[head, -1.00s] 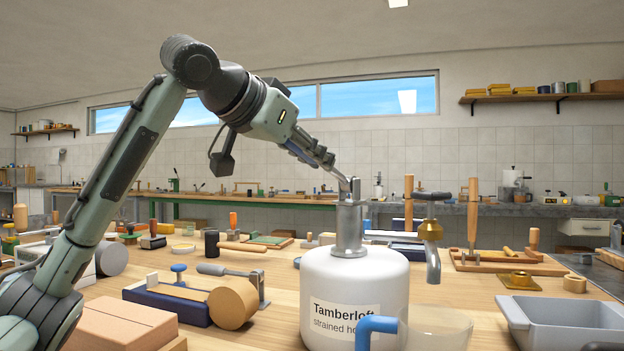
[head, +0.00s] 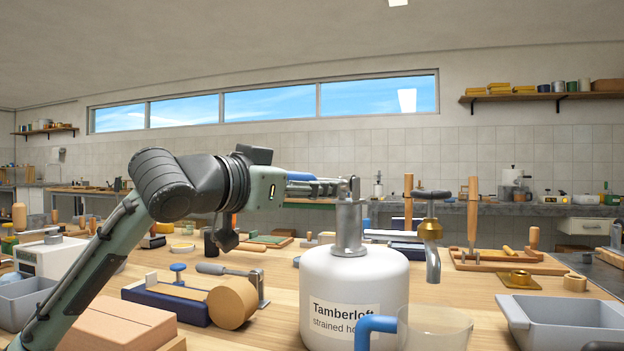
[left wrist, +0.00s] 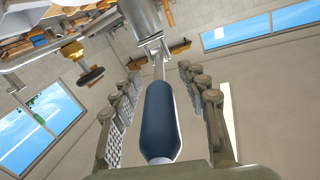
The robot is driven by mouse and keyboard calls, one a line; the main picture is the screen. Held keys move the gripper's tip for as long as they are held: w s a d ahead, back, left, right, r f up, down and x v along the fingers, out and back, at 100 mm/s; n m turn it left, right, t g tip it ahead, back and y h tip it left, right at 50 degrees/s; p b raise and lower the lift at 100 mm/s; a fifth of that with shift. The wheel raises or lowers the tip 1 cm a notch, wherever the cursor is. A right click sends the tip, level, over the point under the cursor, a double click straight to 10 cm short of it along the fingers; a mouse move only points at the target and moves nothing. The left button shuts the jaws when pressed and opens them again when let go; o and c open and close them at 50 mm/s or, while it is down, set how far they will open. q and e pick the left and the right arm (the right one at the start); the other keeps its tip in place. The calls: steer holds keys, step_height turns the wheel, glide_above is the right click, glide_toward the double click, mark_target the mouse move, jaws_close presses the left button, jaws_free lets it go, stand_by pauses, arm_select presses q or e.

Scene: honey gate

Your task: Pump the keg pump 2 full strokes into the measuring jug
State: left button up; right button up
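The white keg (head: 350,288), labelled Tamberloft, stands on the bench with a metal pump column (head: 349,225) on top. The pump's lever has a blue handle (head: 300,175), now about level, pointing left from the column; it also shows in the left wrist view (left wrist: 160,120). The clear measuring jug (head: 440,322) with a blue handle stands in front of the keg at right, partly cut off. My right gripper is not in view.
A brass and steel tap (head: 431,240) stands right of the keg. A grey tray (head: 565,318) is at front right. A clamp-like tool with a wooden disc (head: 232,303) and brown blocks (head: 120,328) lie left of the keg, beneath my arm.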

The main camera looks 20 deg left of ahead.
arm_select(q)
steer(key=shift+s, duration=0.1)
steer(key=shift+v, duration=3.55)
steer(key=shift+r, duration=0.1)
